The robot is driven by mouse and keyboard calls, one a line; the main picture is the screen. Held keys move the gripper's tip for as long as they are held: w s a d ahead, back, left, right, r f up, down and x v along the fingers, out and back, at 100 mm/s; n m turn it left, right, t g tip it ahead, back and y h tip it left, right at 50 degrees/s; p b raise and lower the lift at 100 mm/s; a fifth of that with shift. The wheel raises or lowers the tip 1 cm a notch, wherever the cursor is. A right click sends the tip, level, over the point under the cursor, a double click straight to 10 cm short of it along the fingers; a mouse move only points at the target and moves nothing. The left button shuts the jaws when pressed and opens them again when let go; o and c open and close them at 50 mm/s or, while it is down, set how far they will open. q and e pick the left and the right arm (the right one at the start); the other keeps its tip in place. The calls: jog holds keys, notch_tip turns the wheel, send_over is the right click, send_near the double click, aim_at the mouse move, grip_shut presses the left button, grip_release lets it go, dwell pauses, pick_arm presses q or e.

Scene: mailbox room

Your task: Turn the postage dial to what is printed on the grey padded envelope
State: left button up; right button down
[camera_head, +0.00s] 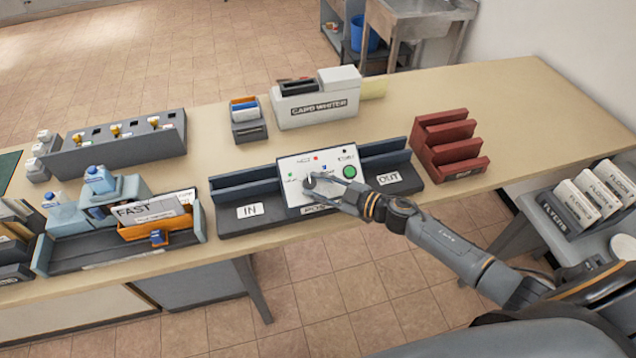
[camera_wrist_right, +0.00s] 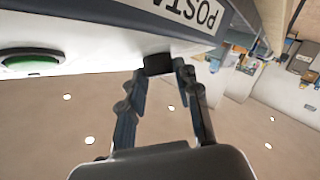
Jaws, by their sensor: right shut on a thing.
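The white postage panel (camera_head: 296,163) stands mid-counter between the IN and OUT trays. It has small red, green and blue marks around its dial and a round green button (camera_head: 349,171), also in the right wrist view (camera_wrist_right: 31,62). My right gripper (camera_head: 313,184) reaches the dial from the right and is shut on the dark dial knob (camera_wrist_right: 158,64). The fingers partly hide the dial in the head view, so its setting cannot be read. I cannot identify the grey padded envelope for certain. My left gripper is not in view.
The IN tray (camera_head: 250,210) and OUT tray (camera_head: 391,178) flank the panel. A red rack (camera_head: 447,143) stands at right and a card writer (camera_head: 318,104) behind. An orange tray (camera_head: 165,226) with a FAST-labelled piece is at left. Bare counter lies behind the red rack.

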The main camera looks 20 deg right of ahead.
dwell(0.5)
jog(key=c, duration=1)
grip_release()
jog(key=shift+o, duration=0.2)
jog(key=shift+s+d, duration=0.15)
jog(key=v, duration=1.1)
jog(key=shift+s+d, duration=0.2)
jog(key=shift+d, duration=0.05)
jog(key=shift+r, duration=0.15)
